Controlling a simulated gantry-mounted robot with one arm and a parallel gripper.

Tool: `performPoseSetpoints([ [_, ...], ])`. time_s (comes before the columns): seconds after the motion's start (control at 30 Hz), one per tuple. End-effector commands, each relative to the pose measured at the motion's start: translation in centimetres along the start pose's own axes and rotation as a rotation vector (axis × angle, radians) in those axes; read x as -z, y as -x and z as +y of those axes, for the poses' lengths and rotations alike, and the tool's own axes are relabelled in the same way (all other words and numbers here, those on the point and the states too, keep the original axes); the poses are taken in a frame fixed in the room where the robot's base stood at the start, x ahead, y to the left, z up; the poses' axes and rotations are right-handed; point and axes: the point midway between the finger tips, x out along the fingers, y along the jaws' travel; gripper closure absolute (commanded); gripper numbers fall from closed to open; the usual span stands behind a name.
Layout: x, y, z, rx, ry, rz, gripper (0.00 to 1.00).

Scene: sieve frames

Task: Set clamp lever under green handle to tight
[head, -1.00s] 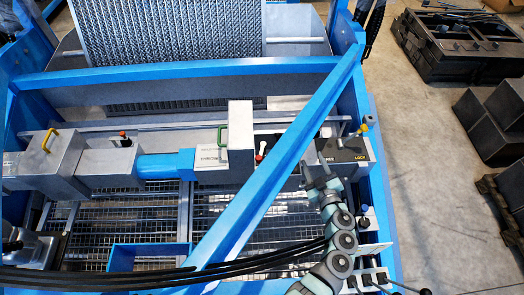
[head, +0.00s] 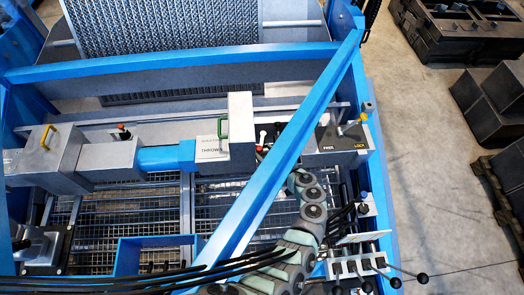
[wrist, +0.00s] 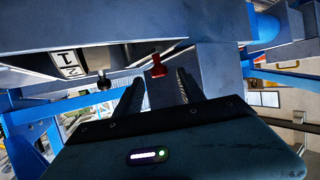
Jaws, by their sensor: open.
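The green handle (head: 222,127) stands on the left face of a grey upright box at the middle of the machine. A small red-tipped lever (head: 259,149) shows beside that box, close to the blue diagonal beam. In the wrist view a red lever (wrist: 158,66) hangs beneath a grey housing, just beyond the fingertips. Its setting cannot be read. My gripper (wrist: 159,80) is open and empty, its two dark fingers on either side of the red lever's line and apart from it. In the head view the beam hides my gripper.
The blue diagonal beam (head: 290,150) crosses above my arm. A black-knobbed lever (wrist: 103,80) is left of my fingers. A yellow-knobbed lever (head: 361,118) stands on a panel marked LOCK. A yellow handle (head: 45,137) is at the left. Black cables run across the front.

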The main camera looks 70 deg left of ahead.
Motion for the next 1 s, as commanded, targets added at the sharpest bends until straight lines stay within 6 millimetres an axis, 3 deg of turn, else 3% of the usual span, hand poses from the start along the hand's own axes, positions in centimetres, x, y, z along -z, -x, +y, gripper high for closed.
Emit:
performPoseSetpoints([
  [0.2, 0.0, -1.9, -0.1, 0.001, 0.001, 0.000, 0.54],
  [0.5, 0.0, -2.0, -0.1, 0.001, 0.002, -0.001, 0.54],
  [1.0, 0.0, -1.9, 0.0, 0.000, 0.002, 0.000, 0.95],
])
